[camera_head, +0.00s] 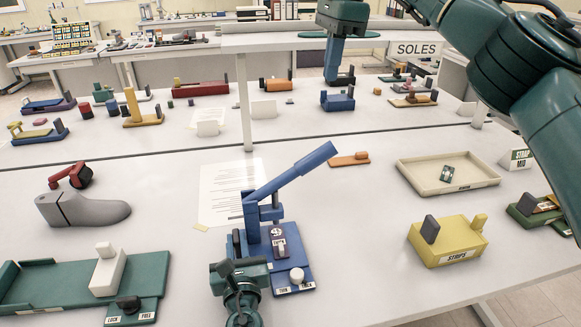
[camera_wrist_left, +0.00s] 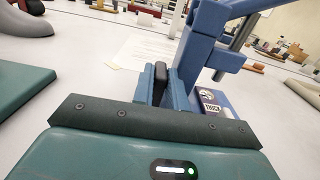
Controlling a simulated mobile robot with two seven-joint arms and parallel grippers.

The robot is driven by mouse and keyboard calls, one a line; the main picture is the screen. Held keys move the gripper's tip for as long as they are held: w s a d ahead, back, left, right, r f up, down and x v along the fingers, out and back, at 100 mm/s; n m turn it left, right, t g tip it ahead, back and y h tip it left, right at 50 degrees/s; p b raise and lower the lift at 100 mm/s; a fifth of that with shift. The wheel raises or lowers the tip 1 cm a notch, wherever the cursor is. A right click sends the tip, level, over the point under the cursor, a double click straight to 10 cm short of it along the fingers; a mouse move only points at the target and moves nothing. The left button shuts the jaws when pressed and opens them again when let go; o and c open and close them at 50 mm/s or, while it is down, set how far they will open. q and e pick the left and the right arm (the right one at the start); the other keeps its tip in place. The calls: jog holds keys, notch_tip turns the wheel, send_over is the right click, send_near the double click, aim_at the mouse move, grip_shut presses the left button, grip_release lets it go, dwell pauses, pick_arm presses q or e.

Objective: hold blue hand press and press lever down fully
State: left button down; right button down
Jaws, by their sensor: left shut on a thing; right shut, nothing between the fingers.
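The blue hand press (camera_head: 258,225) stands upright on the table, with its lever (camera_head: 300,172) raised to the upper right. My left gripper (camera_head: 232,258) is at the left side of its base, shut on the press. In the left wrist view a dark upright piece (camera_wrist_left: 160,82) sits between my blue fingers, beside the press frame (camera_wrist_left: 205,40); the exact grip spot is partly hidden. My right gripper (camera_head: 340,76) is shut and empty. It points down, above the lever's raised end in the picture, with a visible gap between them.
A grey shoe form (camera_head: 85,210) with a red tool and a green fixture (camera_head: 50,285) stand on the left. A paper sheet (camera_head: 215,190) lies behind the press.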

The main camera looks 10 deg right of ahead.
dwell(0.3)
pick_arm(q)
jog(key=c, duration=1.3)
grip_release()
jog(key=shift+r, duration=0.1)
